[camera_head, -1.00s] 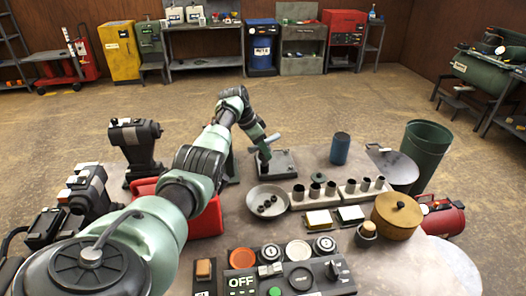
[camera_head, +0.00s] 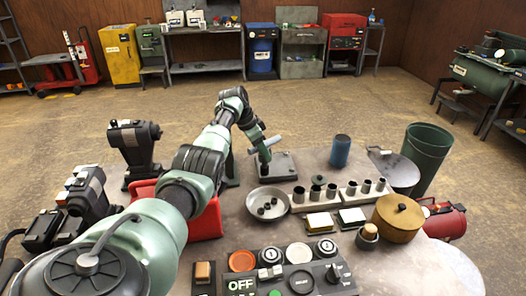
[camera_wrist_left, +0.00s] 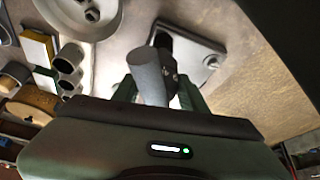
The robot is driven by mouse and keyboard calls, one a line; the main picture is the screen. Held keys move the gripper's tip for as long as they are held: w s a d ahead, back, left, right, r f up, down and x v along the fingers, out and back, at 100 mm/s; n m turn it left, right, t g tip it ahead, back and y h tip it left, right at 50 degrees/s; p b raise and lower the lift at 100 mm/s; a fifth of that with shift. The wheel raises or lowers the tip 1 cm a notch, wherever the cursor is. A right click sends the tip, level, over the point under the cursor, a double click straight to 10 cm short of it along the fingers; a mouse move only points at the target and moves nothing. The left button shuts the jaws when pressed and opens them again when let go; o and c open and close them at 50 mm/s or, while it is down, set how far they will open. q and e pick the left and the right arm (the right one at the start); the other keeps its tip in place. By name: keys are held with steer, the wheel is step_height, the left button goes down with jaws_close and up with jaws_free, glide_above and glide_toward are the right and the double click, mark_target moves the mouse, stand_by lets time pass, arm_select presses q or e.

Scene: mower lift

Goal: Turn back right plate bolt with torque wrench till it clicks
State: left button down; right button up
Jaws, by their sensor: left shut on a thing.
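The metal plate (camera_head: 285,166) lies on the table past the grey bowl. My left gripper (camera_head: 263,143) is over the plate's left part, shut on the torque wrench (camera_head: 272,143). In the left wrist view the wrench's grey handle (camera_wrist_left: 148,76) stands up between the green fingers of my left gripper (camera_wrist_left: 158,92). Its dark head (camera_wrist_left: 165,43) reaches down to the plate (camera_wrist_left: 204,44). The back right plate bolt cannot be made out, and whether the wrench sits on a bolt is hidden. My right gripper is not in view.
A grey bowl (camera_head: 268,198) with dark pieces stands in front of the plate, beside several metal cups (camera_head: 318,188). A blue can (camera_head: 340,151) stands to the right. A red container (camera_head: 203,217) is under my left arm. A control panel (camera_head: 290,279) is at the front.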

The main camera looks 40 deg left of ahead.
mark_target(266, 141)
arm_select(q)
steer(key=shift+w+a+r, duration=0.15)
steer(key=shift+w+r, duration=0.1)
steer(key=shift+r, duration=0.3)
steer(key=shift+w+a+r+p, duration=0.15)
steer(key=shift+r+p, duration=0.2)
steer(key=shift+p, duration=0.2)
steer(key=shift+r, duration=0.2)
steer(key=shift+s+d+r+p, duration=0.2)
steer(key=shift+s+r+p, duration=0.1)
steer(key=shift+r+p, duration=0.1)
steer(key=shift+w+r+p, duration=0.15)
steer(key=shift+r+p, duration=0.1)
steer(key=shift+p, duration=0.2)
steer(key=shift+r+p, duration=0.35)
steer(key=shift+r, duration=0.1)
steer(key=shift+r+p, duration=0.9)
steer(key=shift+r, duration=0.1)
